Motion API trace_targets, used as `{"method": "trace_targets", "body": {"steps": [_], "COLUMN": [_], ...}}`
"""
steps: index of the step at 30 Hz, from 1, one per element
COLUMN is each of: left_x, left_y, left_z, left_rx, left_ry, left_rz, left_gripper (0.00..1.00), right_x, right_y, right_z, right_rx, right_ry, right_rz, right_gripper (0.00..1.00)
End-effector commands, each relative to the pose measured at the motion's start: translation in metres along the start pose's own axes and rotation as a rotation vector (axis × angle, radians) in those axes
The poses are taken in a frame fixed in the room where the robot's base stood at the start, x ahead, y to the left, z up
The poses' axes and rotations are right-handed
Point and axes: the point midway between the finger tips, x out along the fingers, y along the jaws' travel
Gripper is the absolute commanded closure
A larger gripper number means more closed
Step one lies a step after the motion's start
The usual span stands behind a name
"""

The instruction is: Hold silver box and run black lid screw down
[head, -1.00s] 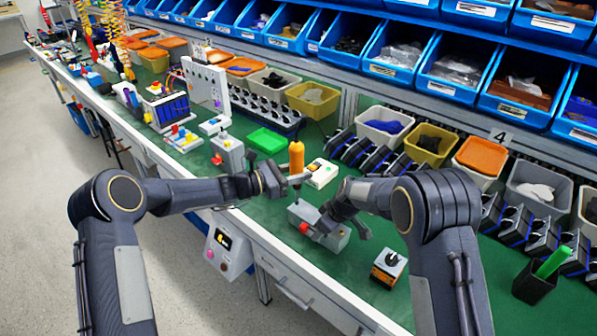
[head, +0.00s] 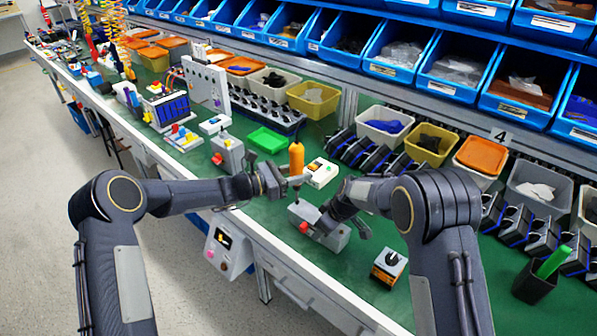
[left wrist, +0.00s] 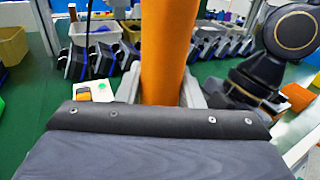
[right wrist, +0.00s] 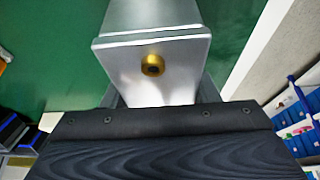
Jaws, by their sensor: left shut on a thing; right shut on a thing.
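My left gripper (head: 288,181) is shut on the orange handle of a screwdriver (head: 296,158), held upright. The handle fills the middle of the left wrist view (left wrist: 167,50). Its shaft points down to the left end of the silver box (head: 333,240); whether the tip touches a screw is too small to tell. My right gripper (head: 343,220) is shut on the silver box, which lies on the green bench top with a red button at its near left end. In the right wrist view the box (right wrist: 150,15) shows a brass fitting on its end. I cannot make out the black lid.
A small box with a black knob (head: 389,266) stands right of the silver box. A white box with an orange switch (head: 321,173) is behind the screwdriver. A green tray (head: 267,140) lies further back. Bins line the bench's rear. Some green surface is clear at the right.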

Motion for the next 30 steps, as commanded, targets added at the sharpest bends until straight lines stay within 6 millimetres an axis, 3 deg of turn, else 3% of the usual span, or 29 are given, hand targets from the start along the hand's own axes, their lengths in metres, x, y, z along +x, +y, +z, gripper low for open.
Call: {"method": "trace_targets", "body": {"steps": [30], "left_x": [0.001], "left_y": [0.000], "left_z": [-0.009], "left_rx": [0.000], "left_ry": [-0.001], "left_rz": [-0.001], "left_gripper": [1.00], "right_x": [-0.001], "right_y": [0.000], "right_z": [-0.001], "right_rx": [-0.001], "right_ry": [0.002], "right_rz": [0.001], "right_gripper": [0.87]}}
